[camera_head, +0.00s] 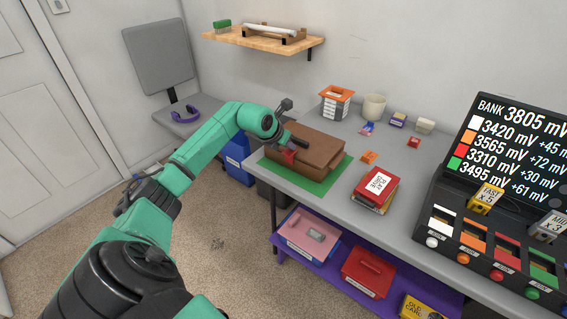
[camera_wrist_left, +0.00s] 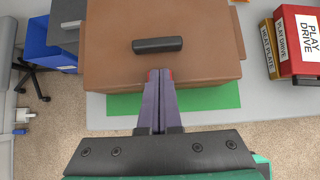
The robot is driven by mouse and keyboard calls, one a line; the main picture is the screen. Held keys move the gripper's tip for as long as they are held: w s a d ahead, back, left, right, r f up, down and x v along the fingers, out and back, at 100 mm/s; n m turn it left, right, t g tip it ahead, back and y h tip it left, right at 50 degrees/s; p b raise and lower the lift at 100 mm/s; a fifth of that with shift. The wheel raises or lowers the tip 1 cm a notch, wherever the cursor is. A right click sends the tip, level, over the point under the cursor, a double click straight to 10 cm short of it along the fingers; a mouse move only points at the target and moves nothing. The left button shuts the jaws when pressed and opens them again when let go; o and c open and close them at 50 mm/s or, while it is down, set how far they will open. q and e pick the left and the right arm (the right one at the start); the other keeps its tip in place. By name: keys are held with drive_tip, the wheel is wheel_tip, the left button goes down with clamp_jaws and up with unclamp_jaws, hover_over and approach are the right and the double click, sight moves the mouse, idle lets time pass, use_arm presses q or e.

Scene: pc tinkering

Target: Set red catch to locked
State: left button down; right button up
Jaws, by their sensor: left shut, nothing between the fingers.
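A brown case (camera_head: 312,150) with a black handle lies on a green mat (camera_head: 327,182) near the desk's left end. The red catch (camera_head: 288,157) shows at the case's near left side, just below my left gripper (camera_head: 291,148). In the left wrist view, the case (camera_wrist_left: 205,62) fills the top middle, with its black handle (camera_wrist_left: 158,45) ahead of my shut, empty fingers (camera_wrist_left: 160,76). Small red edges show on both sides of the fingertips; the fingers hide most of the catch. I cannot tell its setting or whether the fingers touch it. My right gripper is not in view.
A large bank display (camera_head: 520,140) fills the desk's right. A purple lower shelf (camera_head: 333,281) holds boxes. A blue bin (camera_head: 238,160) stands left of the desk.

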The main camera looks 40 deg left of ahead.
use_arm(q)
drive_tip(key=shift+s+f, duration=0.1)
drive_tip(key=shift+f, duration=0.15)
drive_tip(key=shift+w+r+p, duration=0.15)
drive_tip(key=shift+r+p, duration=0.35)
drive_tip(key=shift+r, duration=0.05)
drive_tip(key=shift+w+r+p, duration=0.15)
drive_tip(key=shift+r+p, duration=0.3)
drive_tip(key=shift+r, duration=0.05)
wheel_tip(320, 180, up, 2)
drive_tip(key=shift+s+r+p, duration=0.1)
drive_tip(key=shift+r+p, duration=0.05)
drive_tip(key=shift+p, duration=0.5)
drive_tip(key=shift+r+p, duration=0.6)
drive_tip(key=shift+r, duration=0.25)
wheel_tip(320, 180, up, 5)
drive_tip(key=p, duration=0.3)
drive_tip(key=shift+p, duration=0.3)
